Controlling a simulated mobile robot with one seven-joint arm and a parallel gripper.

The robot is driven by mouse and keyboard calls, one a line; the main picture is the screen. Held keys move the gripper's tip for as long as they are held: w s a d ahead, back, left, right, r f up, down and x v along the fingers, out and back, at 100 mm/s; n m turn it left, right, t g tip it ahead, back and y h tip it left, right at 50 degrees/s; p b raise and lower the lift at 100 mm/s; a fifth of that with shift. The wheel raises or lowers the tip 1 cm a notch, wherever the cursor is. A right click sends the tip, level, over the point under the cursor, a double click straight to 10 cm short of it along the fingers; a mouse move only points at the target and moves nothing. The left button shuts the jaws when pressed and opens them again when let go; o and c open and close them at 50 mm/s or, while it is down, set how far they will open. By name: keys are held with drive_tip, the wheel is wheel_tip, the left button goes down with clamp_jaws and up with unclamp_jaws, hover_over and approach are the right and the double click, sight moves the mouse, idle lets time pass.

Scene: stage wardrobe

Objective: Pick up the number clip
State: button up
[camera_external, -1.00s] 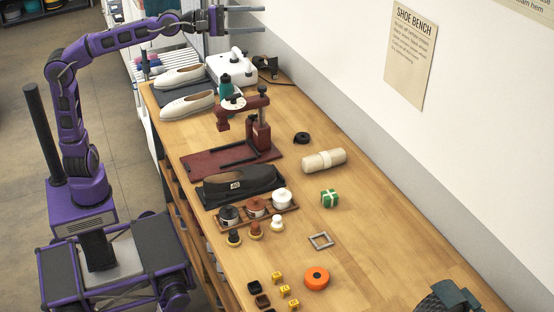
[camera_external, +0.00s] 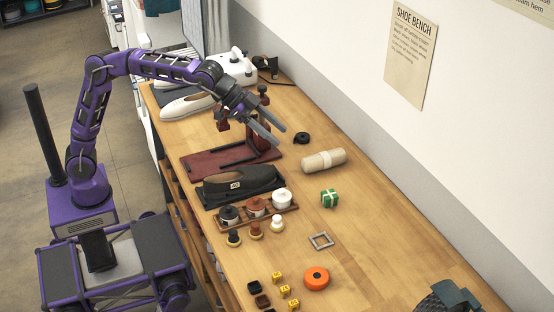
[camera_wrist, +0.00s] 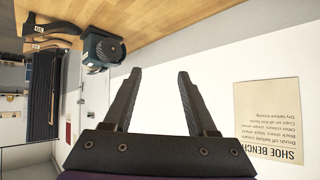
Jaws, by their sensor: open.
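A small white tag marked 40 (camera_external: 235,184), which looks like the number clip, sits on the side of a dark shoe (camera_external: 262,180) on the bench. A white-tagged dark shape (camera_wrist: 40,29) shows at the upper left of the wrist view, too small to identify surely. My gripper (camera_external: 277,132) is open and empty, above the bench near the dark red press, beyond and above the shoe. Its two fingers (camera_wrist: 160,72) stand apart in the wrist view, with the white wall behind them.
A dark red stand (camera_external: 215,160) stands behind the shoe. A rack of pots (camera_external: 282,200), yellow number cubes (camera_external: 278,276), an orange ring (camera_external: 316,279), a green block (camera_external: 330,198) and a cream roll (camera_external: 323,161) lie on the bench (camera_external: 385,245). The bench's right middle is clear.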

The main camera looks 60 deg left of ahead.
drive_tip(key=s+d+f+m+y, duration=0.3)
drive_tip(key=s+d+f+m, duration=0.4)
drive_tip(key=f+m, duration=0.35)
drive_tip(key=s+d+f+m+y, duration=0.2)
drive_tip(key=s+d+f+m, duration=0.5)
drive_tip(key=f+m, duration=0.3)
drive_tip(key=m+t+y, duration=0.1)
drive_tip(key=m+y, duration=0.1)
drive_tip(key=m, duration=0.4)
approach(273, 275)
drive_tip(key=b+x, duration=0.1)
drive_tip(key=x, duration=0.4)
drive_tip(key=shift+d+f, duration=0.15)
drive_tip(key=shift+b+x, duration=0.3)
drive_tip(key=shift+x, duration=2.45)
clamp_jaws()
